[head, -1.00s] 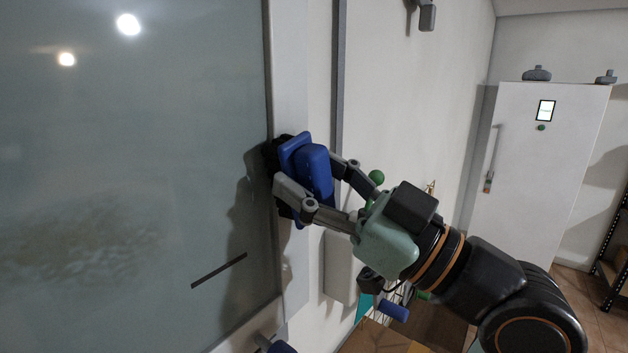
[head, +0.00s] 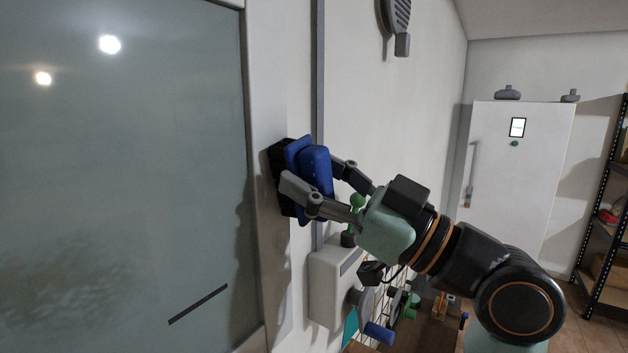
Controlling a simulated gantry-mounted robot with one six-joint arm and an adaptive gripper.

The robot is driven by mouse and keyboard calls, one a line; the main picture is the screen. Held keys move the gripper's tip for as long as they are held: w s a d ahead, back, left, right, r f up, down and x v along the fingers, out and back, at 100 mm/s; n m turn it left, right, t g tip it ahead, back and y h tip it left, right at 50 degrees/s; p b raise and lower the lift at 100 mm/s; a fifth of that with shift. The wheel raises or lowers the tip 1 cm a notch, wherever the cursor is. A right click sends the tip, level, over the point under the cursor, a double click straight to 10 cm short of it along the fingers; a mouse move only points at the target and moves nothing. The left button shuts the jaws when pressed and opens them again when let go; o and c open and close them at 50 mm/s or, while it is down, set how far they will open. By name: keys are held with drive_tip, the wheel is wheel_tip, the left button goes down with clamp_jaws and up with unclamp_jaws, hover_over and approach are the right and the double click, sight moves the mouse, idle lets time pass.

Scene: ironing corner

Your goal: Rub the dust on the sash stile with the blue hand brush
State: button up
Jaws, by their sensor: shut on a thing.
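The blue hand brush (head: 317,170) is held between the fingers of my gripper (head: 312,186), in the middle of the head view. Its dark bristles (head: 279,166) face left, at the white sash stile (head: 267,100) that runs up beside the glass pane (head: 120,150). The bristles appear to meet the stile; the exact contact is hard to tell. I see no dust on the stile's visible part, and the part behind the brush is hidden. A brownish smudge (head: 70,285) shows on the lower glass.
A white wall box (head: 332,285) with a green knob sits below my gripper. Several handled items hang by it, including one with a blue handle (head: 379,333). A white cabinet (head: 520,165) and a dark shelf rack (head: 603,220) stand at the back right. A dark strip (head: 198,305) marks the glass.

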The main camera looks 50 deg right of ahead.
drive_tip(key=shift+a, duration=2.05)
drive_tip(key=s+b, duration=0.1)
drive_tip(key=s, duration=0.5)
drive_tip(key=shift+d, duration=0.3)
drive_tip(key=shift+s+d+b, duration=0.15)
drive_tip(key=shift+s+b, duration=0.25)
drive_tip(key=shift+s, duration=1.15)
drive_tip(key=o, duration=0.6)
drive_tip(key=c, duration=0.6)
